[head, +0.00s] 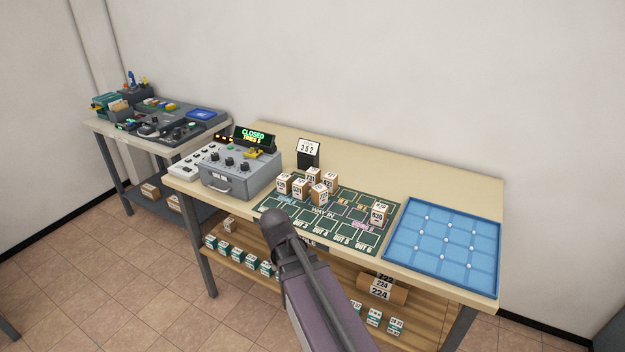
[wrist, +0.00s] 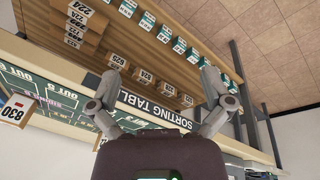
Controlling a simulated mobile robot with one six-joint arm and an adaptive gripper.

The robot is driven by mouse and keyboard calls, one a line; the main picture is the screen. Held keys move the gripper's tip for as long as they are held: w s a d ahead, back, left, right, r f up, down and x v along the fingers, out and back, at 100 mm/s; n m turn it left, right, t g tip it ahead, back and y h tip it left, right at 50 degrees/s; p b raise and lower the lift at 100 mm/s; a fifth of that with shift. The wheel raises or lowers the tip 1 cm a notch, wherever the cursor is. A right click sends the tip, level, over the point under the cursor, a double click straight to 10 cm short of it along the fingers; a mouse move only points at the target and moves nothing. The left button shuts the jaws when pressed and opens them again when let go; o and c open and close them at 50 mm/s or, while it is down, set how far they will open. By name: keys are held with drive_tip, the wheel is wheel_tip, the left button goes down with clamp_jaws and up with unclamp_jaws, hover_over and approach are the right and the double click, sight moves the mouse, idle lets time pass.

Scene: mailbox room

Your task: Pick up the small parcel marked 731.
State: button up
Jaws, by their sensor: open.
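Several small brown parcels with white number labels stand clustered on the green sorting mat (head: 335,236) in the head view. The back one of the cluster (head: 313,174) seems to read 731, but the print is too small to be sure. Another parcel (head: 379,214) stands apart at the mat's right; a parcel reading 830 (wrist: 15,110) shows at the wrist view's left edge. My gripper (wrist: 162,76) is open and empty in the wrist view, in front of the table edge lettered SORTING TABLE. No parcel is between its fingers. In the head view my arm hides the gripper.
A grey control box (head: 240,174) with a CLOSED display stands left of the mat. A blue tray (head: 444,283) lies right. A sign reading 352 (head: 308,152) stands behind the parcels. A second table (head: 100,127) stands at the far left.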

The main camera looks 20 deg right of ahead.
drive_tip(key=w+d+r+m+t+h, duration=0.1)
drive_tip(key=w+d, duration=0.1)
drive_tip(key=w, duration=0.3)
drive_tip(key=w+d+r+m+t+h, duration=0.1)
drive_tip(key=w+d+m+h, duration=0.1)
drive_tip(key=w+d, duration=0.1)
drive_tip(key=w+d+m+t+h+b, duration=0.1)
drive_tip(key=w+d, duration=0.1)
drive_tip(key=w, duration=0.4)
drive_tip(key=shift+w+d+r+m+h, duration=0.35)
drive_tip(key=shift+d+r+m+h, duration=0.05)
drive_tip(key=w+d+r+m+t+h, duration=0.1)
drive_tip(key=w+d+r+t+h, duration=0.1)
drive_tip(key=w, duration=0.4)
drive_tip(key=w+d+r+m+t+h, duration=0.2)
drive_tip(key=w+r, duration=0.2)
drive_tip(key=w, duration=0.2)
drive_tip(key=shift+w+d+b, duration=0.3)
drive_tip(key=shift+w+b, duration=0.1)
drive_tip(key=shift+b, duration=0.05)
drive_tip(key=b, duration=0.3)
approach(312, 171)
drive_tip(key=x, duration=0.3)
drive_tip(key=shift+s+f, duration=0.15)
drive_tip(key=shift+w+d+f, duration=0.15)
drive_tip(key=shift+w+d, duration=0.2)
drive_tip(key=shift+d, duration=0.1)
drive_tip(key=shift+b+x, duration=1.05)
drive_tip(key=shift+x, duration=1.6)
drive_tip(key=shift+w, duration=0.1)
